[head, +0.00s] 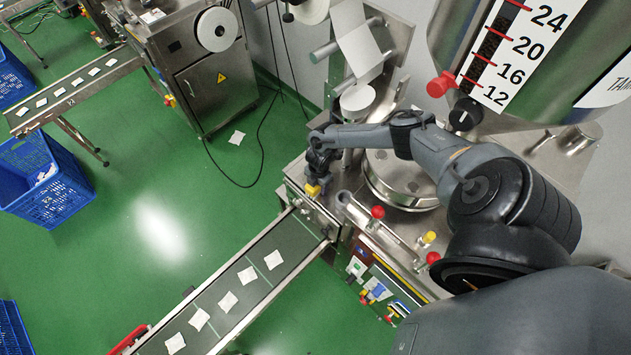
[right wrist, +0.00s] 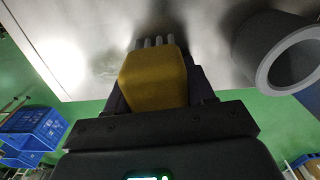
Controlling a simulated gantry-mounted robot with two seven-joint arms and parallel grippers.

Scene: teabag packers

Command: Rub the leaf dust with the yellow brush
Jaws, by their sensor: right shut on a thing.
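The yellow brush (head: 313,190) is in my right gripper (head: 318,172), at the near left corner of the steel machine top. In the right wrist view the brush (right wrist: 153,80) is a yellow block with pale grey bristles (right wrist: 154,42) pointing at the steel surface. The dark fingers of my right gripper (right wrist: 155,95) are shut on its two sides. The bristles look close to the steel, but I cannot tell if they touch. A faint greenish smudge (right wrist: 103,62), perhaps leaf dust, shows left of the bristles. My left gripper is not in view.
A grey tube end (right wrist: 290,60) stands right of the brush. Red knobs (head: 378,212) and a round steel plate (head: 400,185) are near the gripper. A conveyor (head: 208,301) with several teabags runs off the front left. Blue crates (head: 62,195) stand on the green floor.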

